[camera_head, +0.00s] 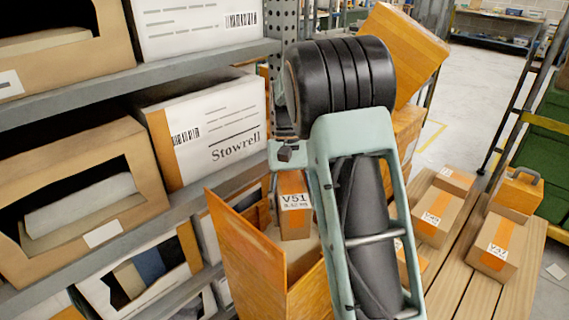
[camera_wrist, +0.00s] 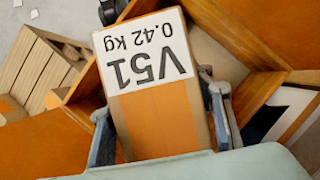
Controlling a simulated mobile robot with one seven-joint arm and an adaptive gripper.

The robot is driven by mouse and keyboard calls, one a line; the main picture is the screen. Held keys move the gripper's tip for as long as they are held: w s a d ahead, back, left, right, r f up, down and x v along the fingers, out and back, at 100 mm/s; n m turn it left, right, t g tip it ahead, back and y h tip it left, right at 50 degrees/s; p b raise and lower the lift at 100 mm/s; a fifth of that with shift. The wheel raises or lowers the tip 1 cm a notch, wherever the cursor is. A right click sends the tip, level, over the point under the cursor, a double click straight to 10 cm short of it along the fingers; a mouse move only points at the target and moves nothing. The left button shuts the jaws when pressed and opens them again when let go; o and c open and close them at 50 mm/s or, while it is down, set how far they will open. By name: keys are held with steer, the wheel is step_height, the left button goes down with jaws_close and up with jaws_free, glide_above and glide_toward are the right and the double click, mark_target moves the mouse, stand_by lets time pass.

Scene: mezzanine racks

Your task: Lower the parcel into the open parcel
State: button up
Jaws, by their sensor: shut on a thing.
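The parcel labelled V51 (camera_head: 293,219) is a small brown box with an orange stripe and a white label. My gripper (camera_wrist: 163,118) is shut on it, with a dark finger along each side in the wrist view. The open parcel (camera_head: 246,262) is a larger orange-and-brown box with its flaps raised, below and around the held parcel in the head view. Its orange flaps (camera_wrist: 45,143) also show in the wrist view. The held parcel is over the opening; I cannot tell whether its lower end is below the rim. My arm hides the right part of the open parcel.
A metal rack (camera_head: 170,84) with several cartons, one marked Stowrell (camera_head: 222,133), stands close on the left. A slatted wooden surface (camera_head: 478,292) on the right holds other small parcels (camera_head: 493,249). A larger orange-brown box (camera_head: 405,50) is behind my arm.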

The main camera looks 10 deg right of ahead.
steer(key=r+m+y+p, duration=0.1)
steer(key=r+m+p, duration=0.2)
steer(key=p, duration=0.3)
steer(key=a+r+m+t+y+p, duration=0.1)
steer(key=r+m+p, duration=0.2)
steer(key=r+p, duration=0.3)
steer(key=r+m+y+p, duration=0.1)
steer(key=r+m+p, duration=0.2)
steer(key=r+p, duration=0.2)
steer(key=shift+w+a+r+m+t+p, duration=0.1)
steer(key=shift+a+m+t+p, duration=0.25)
steer(key=shift+p, duration=0.75)
steer(key=shift+a+r+m+p, duration=0.1)
steer(key=shift+r+m+p, duration=0.35)
steer(key=shift+p, duration=0.2)
steer(key=b, duration=1.2)
glide_above(289, 265)
steer(key=w, duration=0.3)
steer(key=f, duration=1.4)
steer(key=shift+a+f, duration=0.3)
steer(key=shift+f, duration=0.05)
steer(key=shift+f+b, duration=2.85)
steer(key=shift+f, duration=2.85)
steer(key=o, duration=1.6)
